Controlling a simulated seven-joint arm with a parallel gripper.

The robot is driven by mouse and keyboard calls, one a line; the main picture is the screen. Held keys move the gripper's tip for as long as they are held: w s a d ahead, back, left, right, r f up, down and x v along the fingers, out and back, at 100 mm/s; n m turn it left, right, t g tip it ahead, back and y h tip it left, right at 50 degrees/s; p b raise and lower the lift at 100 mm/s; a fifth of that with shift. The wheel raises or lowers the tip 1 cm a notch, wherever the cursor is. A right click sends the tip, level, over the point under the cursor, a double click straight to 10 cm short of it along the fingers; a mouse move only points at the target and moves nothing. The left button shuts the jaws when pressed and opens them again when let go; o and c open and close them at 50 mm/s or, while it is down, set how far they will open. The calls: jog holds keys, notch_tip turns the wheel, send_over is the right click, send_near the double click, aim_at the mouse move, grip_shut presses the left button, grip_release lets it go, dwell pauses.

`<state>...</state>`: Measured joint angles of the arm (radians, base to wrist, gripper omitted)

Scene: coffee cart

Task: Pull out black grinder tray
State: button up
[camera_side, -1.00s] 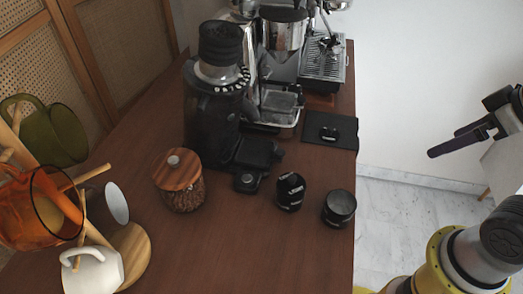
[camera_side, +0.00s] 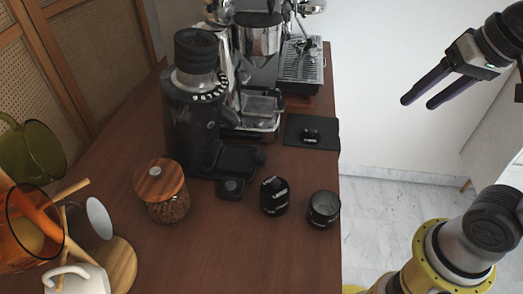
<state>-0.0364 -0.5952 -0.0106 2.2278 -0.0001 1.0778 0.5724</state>
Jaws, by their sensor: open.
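The black grinder (camera_side: 192,118) stands upright at the middle left of the wooden counter. Its black tray (camera_side: 240,160) sits low at its base, on the right side, and looks seated against the body. My gripper (camera_side: 418,102) is at the upper right, beyond the counter's right edge, over the floor. Its two long dark fingers are apart and point down-left. Nothing is between them, and they are well clear of the grinder and tray.
A black mat (camera_side: 318,142) lies to the right. A mug tree (camera_side: 120,262) stands lower left. The espresso machine (camera_side: 258,40) stands behind.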

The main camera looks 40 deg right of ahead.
jog(key=w+a+r+m+g, duration=0.1)
jog(key=w+a+r+m, duration=0.25)
jog(key=w, duration=0.45)
jog(key=g, duration=0.4)
send_over(262, 156)
notch_tip(262, 156, down, 10)
jog(key=shift+n, duration=0.35)
notch_tip(262, 156, down, 13)
jog(key=shift+s+f, duration=0.1)
jog(key=shift+f, duration=0.1)
grip_shut()
jog(key=shift+r, duration=0.1)
